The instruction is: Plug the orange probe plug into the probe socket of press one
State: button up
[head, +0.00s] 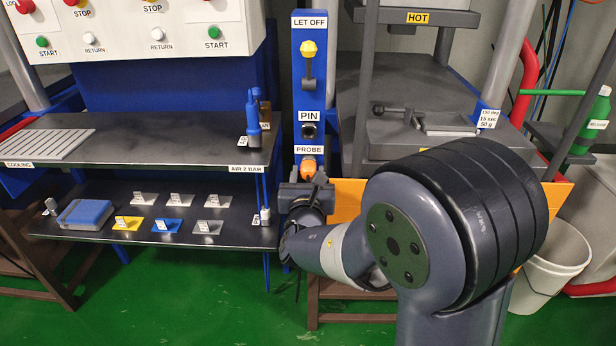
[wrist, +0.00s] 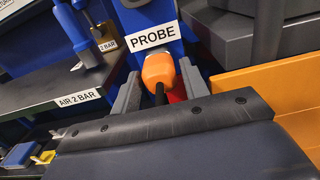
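The orange probe plug (head: 308,168) sits at the lower end of the blue upright panel, right below the PROBE label (head: 308,149). In the wrist view the plug (wrist: 158,69) shows close up, with its dark cable coming toward the camera. It appears to be in the probe socket; the socket itself is hidden behind it. My gripper (head: 306,184) is just below and in front of the plug. In the wrist view my gripper's (wrist: 160,82) grey fingers stand on both sides of the plug, with visible gaps, so it looks open around it.
Above the plug are the PIN socket (head: 309,130) and a yellow-knobbed lever (head: 308,50) marked LET OFF. A dark shelf (head: 130,240) with small tags and a blue block is at left. An orange panel (wrist: 265,100) is close on the right. A white bucket (head: 552,270) stands at right.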

jog(key=o, duration=0.3)
jog(key=shift+s, duration=0.1)
jog(key=s+p, duration=0.1)
jog(key=s, duration=0.9)
jog(key=shift+s+a, duration=0.2)
jog(key=shift+s, duration=0.1)
dwell(0.3)
